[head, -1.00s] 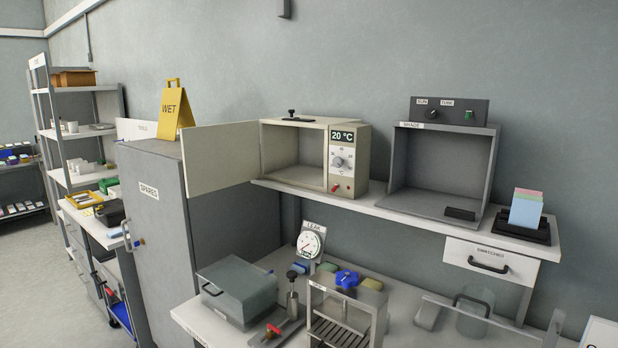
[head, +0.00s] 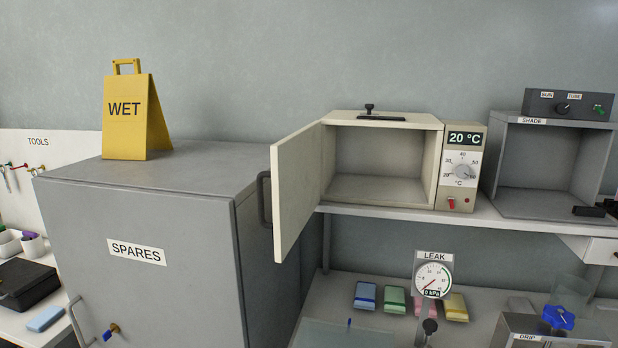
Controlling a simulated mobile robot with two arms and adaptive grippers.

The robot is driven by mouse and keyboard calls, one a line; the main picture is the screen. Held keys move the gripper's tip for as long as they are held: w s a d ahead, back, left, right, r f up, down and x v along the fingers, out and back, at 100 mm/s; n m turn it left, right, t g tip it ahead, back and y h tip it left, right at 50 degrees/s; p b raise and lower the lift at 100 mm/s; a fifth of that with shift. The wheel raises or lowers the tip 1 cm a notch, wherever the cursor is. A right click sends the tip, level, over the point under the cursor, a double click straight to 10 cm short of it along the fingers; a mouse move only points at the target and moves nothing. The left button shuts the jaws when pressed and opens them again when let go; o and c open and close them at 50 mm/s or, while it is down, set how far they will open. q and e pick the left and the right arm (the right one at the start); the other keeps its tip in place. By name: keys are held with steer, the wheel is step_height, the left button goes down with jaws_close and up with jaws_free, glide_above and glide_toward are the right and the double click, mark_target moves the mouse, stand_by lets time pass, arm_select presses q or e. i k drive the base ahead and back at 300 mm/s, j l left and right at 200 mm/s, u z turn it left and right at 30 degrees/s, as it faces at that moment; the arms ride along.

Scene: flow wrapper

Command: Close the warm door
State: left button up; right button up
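The warm cabinet (head: 385,116) is a cream box on the shelf, with a 20 °C display, a dial and a red switch on its right side panel. Its cream door (head: 297,190) is hinged at the left and stands wide open, swung out toward me. A dark handle (head: 265,198) sits on the door's outer face, on the left. The inside of the cabinet looks empty. Neither of my grippers shows in the head view.
A grey SPARES cabinet (head: 150,285) stands left of the door, close to its handle, with a yellow WET sign (head: 128,115) on top. The shelf (head: 400,213) also carries a grey SHADE box (head: 545,160). Below are a LEAK gauge (head: 433,275) and several coloured packs.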

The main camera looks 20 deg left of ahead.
mark_target(295, 173)
steer(key=i+j, duration=0.1)
steer(key=j, duration=0.8)
steer(key=j+z, duration=0.1)
steer(key=j, duration=0.8)
steer(key=i, duration=0.05)
